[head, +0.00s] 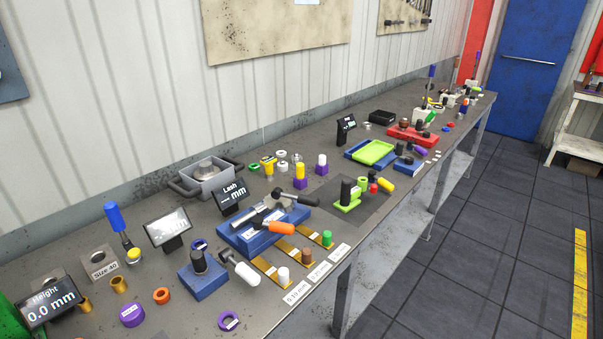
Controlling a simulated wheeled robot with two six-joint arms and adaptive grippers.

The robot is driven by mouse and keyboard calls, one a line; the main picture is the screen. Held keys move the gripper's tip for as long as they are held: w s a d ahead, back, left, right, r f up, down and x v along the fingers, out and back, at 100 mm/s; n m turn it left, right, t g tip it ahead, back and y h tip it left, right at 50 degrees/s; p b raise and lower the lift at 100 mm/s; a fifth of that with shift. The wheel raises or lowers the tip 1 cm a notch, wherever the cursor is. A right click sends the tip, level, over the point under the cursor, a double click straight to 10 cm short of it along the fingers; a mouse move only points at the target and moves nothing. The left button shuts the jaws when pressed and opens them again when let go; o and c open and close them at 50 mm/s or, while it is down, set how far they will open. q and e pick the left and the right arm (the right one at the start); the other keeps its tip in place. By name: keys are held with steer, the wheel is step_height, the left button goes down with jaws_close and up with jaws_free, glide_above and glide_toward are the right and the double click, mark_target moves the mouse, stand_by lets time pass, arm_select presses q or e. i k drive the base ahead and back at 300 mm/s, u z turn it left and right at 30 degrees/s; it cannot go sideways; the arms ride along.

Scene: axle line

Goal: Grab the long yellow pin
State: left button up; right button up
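A yellow cylinder (387,184) lies tilted at the right end of the dark mat, beside small red and green pieces. Another upright yellow piece (300,170) stands on a purple base, with a pale top. A third yellow piece (268,165), wider at the top, stands a little to its left. I cannot tell from this distance which of these is the long yellow pin. Neither of my grippers shows in the head view.
The long grey workbench (350,112) is crowded. A lime-green fixture with a black post (346,190) stands on the mat. A blue block with black- and orange-handled tools (262,232) lies nearer. A lime tray (376,152) is farther back. Dark floor (470,260) is clear at right.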

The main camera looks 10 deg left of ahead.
mark_target(300, 167)
steer(key=z, duration=0.95)
steer(key=k, duration=1.2)
steer(key=z, duration=1)
steer(key=i, duration=0.85)
steer(key=u, duration=0.3)
steer(key=i, duration=2.2)
steer(key=u, duration=0.75)
steer(key=i, duration=1.2)
steer(key=u, duration=1.5)
steer(key=i, duration=0.95)
steer(key=u, duration=1.25)
steer(key=i, duration=0.3)
steer(key=u, duration=0.05)
